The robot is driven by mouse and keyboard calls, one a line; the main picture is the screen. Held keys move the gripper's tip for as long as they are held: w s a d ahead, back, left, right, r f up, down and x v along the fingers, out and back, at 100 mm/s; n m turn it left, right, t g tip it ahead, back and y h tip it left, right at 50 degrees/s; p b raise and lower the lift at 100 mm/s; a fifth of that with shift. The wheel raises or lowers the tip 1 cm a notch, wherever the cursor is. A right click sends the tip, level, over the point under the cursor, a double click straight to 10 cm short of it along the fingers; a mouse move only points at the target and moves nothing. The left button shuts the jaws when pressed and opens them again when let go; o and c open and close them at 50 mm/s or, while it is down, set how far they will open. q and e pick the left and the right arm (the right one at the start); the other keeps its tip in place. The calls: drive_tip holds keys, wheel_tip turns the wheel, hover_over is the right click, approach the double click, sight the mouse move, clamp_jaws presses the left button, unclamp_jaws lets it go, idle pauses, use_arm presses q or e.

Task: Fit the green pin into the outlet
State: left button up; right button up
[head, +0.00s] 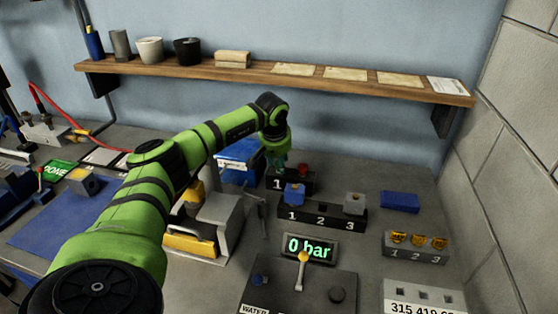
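My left gripper (278,163) points down above the left end of a small black block (297,186) marked 1. A small teal-green bit shows at its fingertips; I cannot tell whether this is the green pin, or whether the fingers are shut on it. A red knob-like piece (303,169) stands on the same block, just right of the gripper. No outlet can be made out for certain, and the gripper and arm hide part of the block. My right gripper is not in view.
In front stands a black rack (337,222) marked 1, 2, 3, with a blue block (294,194) and a grey block (354,203). A panel with a "0 bar" display (310,249) and yellow-knobbed lever (303,258) is nearer. A wooden shelf (290,79) runs behind.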

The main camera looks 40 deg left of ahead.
use_arm(q)
clamp_jaws()
drive_tip(key=shift+r+p, duration=0.6)
drive_tip(key=shift+r, duration=0.05)
drive_tip(key=shift+r+p, duration=2.75)
drive_tip(key=shift+r, duration=0.6)
